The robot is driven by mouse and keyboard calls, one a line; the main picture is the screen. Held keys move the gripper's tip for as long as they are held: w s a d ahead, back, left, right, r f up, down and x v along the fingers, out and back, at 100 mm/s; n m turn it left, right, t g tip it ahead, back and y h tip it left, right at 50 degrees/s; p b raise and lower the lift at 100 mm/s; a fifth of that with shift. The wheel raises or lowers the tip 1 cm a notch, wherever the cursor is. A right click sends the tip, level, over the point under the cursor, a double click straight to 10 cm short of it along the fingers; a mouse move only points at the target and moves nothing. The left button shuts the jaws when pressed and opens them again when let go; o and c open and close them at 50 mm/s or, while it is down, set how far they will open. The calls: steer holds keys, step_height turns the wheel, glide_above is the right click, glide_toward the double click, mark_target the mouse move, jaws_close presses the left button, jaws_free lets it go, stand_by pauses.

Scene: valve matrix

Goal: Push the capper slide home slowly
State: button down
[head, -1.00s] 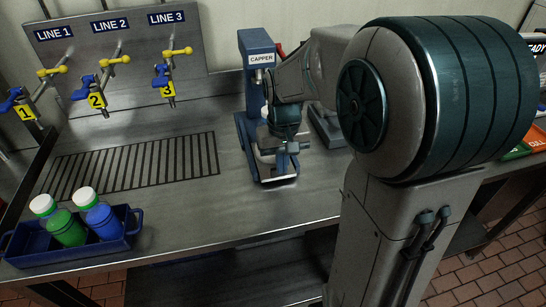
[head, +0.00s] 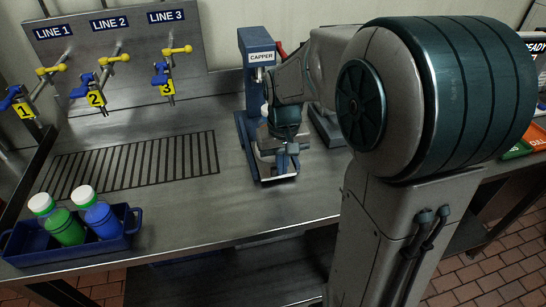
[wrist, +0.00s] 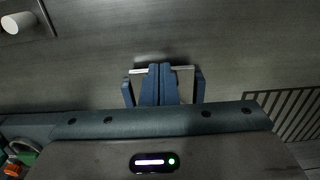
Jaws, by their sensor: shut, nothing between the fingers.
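The blue capper (head: 257,62) stands at the back of the steel bench, with its base (head: 244,135) running forward. My gripper (head: 287,160) is low over the front of that base, fingers shut and empty. In the wrist view my gripper (wrist: 160,84) shows its two blue fingers together, in front of a pale plate edge, with a blue upright on each side. The slide is mostly hidden behind my wrist and fingers. I cannot tell whether the fingers touch it. A small white piece (head: 264,111) shows beside my wrist at the capper.
A blue tray (head: 122,240) with a green bottle (head: 65,226) and a blue bottle (head: 101,217) stands at the front left. The bench around the drain grate (head: 140,165) is clear.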

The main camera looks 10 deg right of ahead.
mark_target(281, 189)
steer(key=shift+f+b, duration=1.9)
steer(key=shift+f, duration=0.85)
steer(key=shift+w, duration=0.1)
